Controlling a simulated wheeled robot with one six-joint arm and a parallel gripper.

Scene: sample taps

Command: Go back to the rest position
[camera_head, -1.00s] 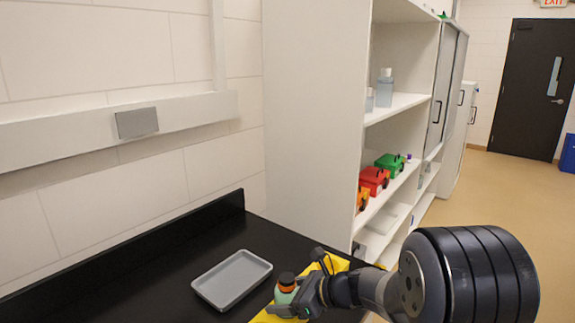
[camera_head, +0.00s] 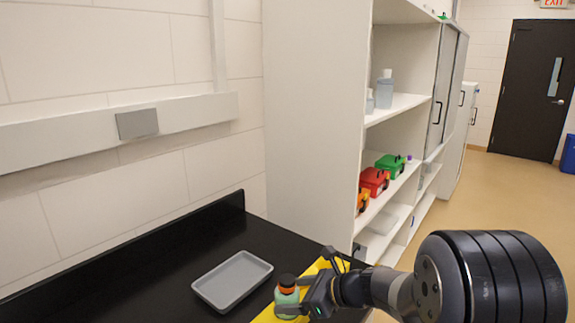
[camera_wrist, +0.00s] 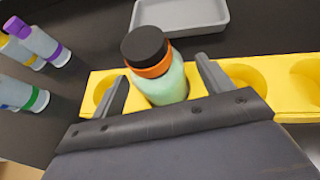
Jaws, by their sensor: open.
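My gripper (camera_head: 308,295) is at the lower middle of the head view, low over the black counter. In the wrist view its two fingers (camera_wrist: 160,90) are apart, one on each side of a green bottle (camera_wrist: 165,82) with an orange ring and a black cap. The bottle also shows in the head view (camera_head: 287,299), just left of the fingers. It stands upright at a yellow rack (camera_wrist: 262,75) with round holes. I cannot tell whether the fingers touch it. The rack also shows in the head view (camera_head: 316,266), partly hidden by my gripper.
A grey tray (camera_head: 232,281) lies on the black counter (camera_head: 150,275), left of the rack. A white shelf unit (camera_head: 312,130) stands behind, with red (camera_head: 373,181) and green cases (camera_head: 389,166).

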